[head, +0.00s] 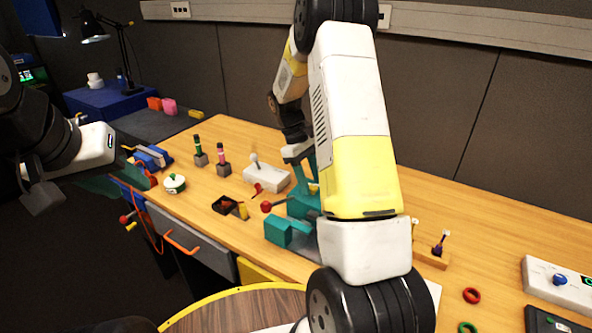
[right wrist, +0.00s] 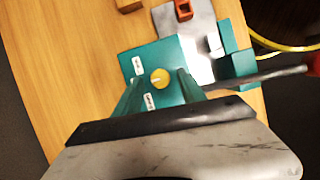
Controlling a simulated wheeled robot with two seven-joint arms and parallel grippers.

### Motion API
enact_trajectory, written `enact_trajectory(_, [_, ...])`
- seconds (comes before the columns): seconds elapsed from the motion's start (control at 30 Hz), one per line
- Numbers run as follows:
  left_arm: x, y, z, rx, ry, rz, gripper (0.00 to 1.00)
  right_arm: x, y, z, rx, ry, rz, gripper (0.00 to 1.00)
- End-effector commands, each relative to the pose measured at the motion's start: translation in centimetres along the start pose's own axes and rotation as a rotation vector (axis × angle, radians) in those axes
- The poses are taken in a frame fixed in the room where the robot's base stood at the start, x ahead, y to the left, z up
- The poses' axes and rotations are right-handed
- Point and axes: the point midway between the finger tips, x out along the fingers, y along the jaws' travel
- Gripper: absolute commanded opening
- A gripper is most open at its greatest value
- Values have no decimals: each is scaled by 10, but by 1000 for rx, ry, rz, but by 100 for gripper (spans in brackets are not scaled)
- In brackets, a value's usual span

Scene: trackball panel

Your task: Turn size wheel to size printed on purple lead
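A teal machine (head: 303,203) stands mid-table, partly hidden behind my right arm. In the right wrist view, its teal block (right wrist: 163,55) carries a small round yellow wheel (right wrist: 160,78) with a dark mark, probably the size wheel. White labels (right wrist: 138,66) sit beside it; their print is unreadable. My right gripper (right wrist: 161,85) has its teal fingers apart, one to each side of the wheel; contact cannot be told. A small purple piece (head: 438,249) stands in a wooden block at right, possibly the purple lead; no size is readable. My left gripper (head: 100,185) hangs left of the table.
The machine's lever has a red knob (head: 266,206). A white box with a lever (head: 267,177), a black tray (head: 226,205) and a green-white round item (head: 174,184) lie to the left.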

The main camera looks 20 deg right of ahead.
Motion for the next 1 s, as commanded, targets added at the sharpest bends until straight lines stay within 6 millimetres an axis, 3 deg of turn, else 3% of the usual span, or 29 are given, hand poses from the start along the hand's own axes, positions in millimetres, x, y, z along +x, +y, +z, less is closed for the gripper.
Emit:
enact_trajectory(0.37, [0,0,0,0,0,0,36,-4,0,0,0,-1,0,48])
enact_trajectory(0.73, [0,0,0,0,0,0,36,-62,0,-1,-1,1,1,48])
enact_trajectory(1.0, [0,0,0,0,0,0,36,-78,0,0,-1,-2,-2,48])
